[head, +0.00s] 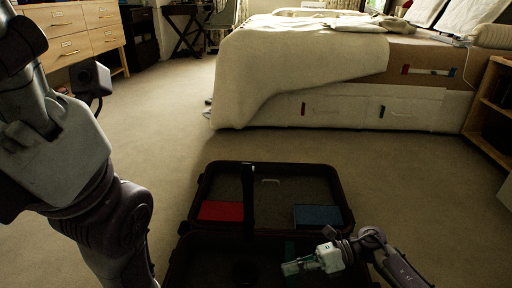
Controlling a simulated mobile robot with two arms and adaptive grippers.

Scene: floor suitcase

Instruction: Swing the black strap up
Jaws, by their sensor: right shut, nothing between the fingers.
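A dark open suitcase (345,172) lies on the carpet in the lower middle of the head view. A black strap (248,195) runs front to back across its far half, left of centre. A red item (221,211) lies left of the strap and a blue item (318,216) lies to its right. My right gripper (290,268) is over the near half of the suitcase, right of the strap and apart from the part of it I see. It is shut and empty. The near half is very dark and partly cut off. My left gripper is out of the picture.
A bed (300,65) with storage drawers stands beyond the suitcase. A wooden dresser (75,35) is at the far left and a wooden shelf (492,105) at the right. Carpet is clear around the suitcase's far and right sides.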

